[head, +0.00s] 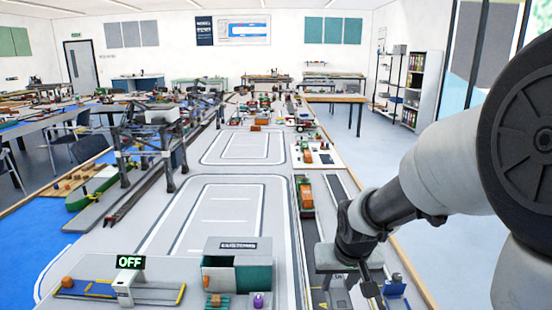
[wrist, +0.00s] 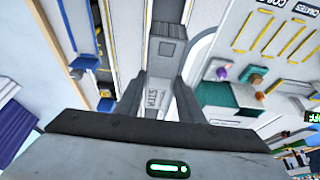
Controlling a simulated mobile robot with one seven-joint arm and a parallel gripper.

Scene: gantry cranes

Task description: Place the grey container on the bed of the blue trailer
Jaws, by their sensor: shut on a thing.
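My gripper (head: 355,268) is low at the right of the layout in the head view, over the road strip. In the wrist view its fingers (wrist: 158,108) are shut on the grey container (wrist: 156,90), which has lettering on its face. A small blue thing, probably the blue trailer (head: 395,288), stands just right of the gripper.
A customs building (head: 237,265) with a teal side stands left of the gripper. An orange-loaded vehicle (head: 306,197) is on the road beyond. A barrier with an OFF sign (head: 130,263) is at the front left. A gantry crane (head: 150,150) stands farther left. The marked grey yard between is clear.

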